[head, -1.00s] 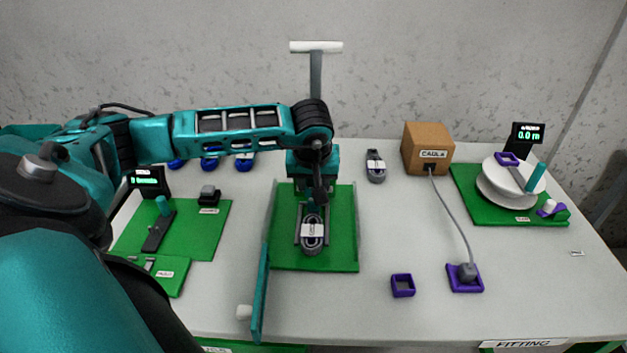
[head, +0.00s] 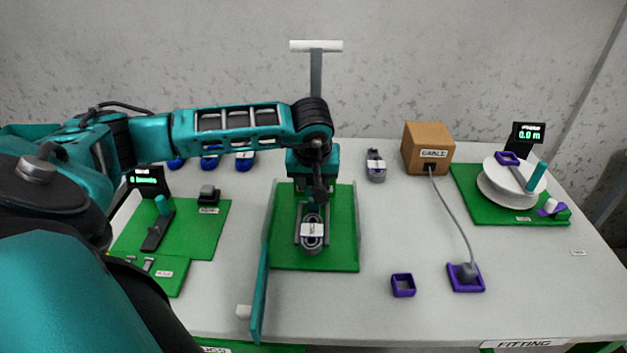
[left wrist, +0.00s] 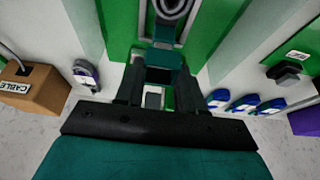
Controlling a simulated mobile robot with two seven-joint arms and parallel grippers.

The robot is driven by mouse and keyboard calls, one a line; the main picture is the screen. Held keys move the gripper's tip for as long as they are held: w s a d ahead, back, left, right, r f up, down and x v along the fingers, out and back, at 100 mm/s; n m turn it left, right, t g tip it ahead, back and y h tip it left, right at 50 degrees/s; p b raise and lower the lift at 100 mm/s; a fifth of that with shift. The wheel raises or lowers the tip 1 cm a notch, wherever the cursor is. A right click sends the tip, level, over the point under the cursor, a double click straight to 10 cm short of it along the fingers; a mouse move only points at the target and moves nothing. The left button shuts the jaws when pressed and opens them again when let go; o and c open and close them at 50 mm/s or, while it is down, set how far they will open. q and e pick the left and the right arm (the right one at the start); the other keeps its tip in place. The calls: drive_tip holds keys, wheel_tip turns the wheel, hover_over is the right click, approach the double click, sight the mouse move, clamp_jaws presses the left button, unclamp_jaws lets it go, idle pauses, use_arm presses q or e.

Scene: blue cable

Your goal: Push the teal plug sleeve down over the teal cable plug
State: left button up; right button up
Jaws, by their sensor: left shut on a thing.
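My left gripper (head: 316,196) points down over the green fixture board (head: 345,255) in the middle of the table. In the left wrist view, my left gripper (left wrist: 160,76) is shut on a teal block, the plug sleeve (left wrist: 165,57). A grey cable coil with a white label (head: 312,240) lies in the fixture just in front of the gripper. The coil also shows at the top of the left wrist view (left wrist: 172,7), close to the sleeve. The teal cable plug cannot be told apart from the sleeve, so how far they overlap is unclear. My right gripper is out of view.
A teal bar with a white knob (head: 259,300) stands along the board's left side. A tall T-handle (head: 316,70) rises behind the gripper. A cable box (head: 427,150), a purple square ring (head: 403,286) and a white reel (head: 500,185) stand to the right.

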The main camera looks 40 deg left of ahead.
use_arm(q)
drive_tip(key=shift+f+b, duration=1.95)
drive_tip(key=shift+f, duration=0.4)
idle(1.1)
drive_tip(key=o, duration=1.1)
drive_tip(key=shift+r, duration=0.1)
drive_tip(key=shift+r+p, duration=2.85)
drive_tip(key=shift+r, duration=1.15)
drive_tip(key=shift+f, duration=0.1)
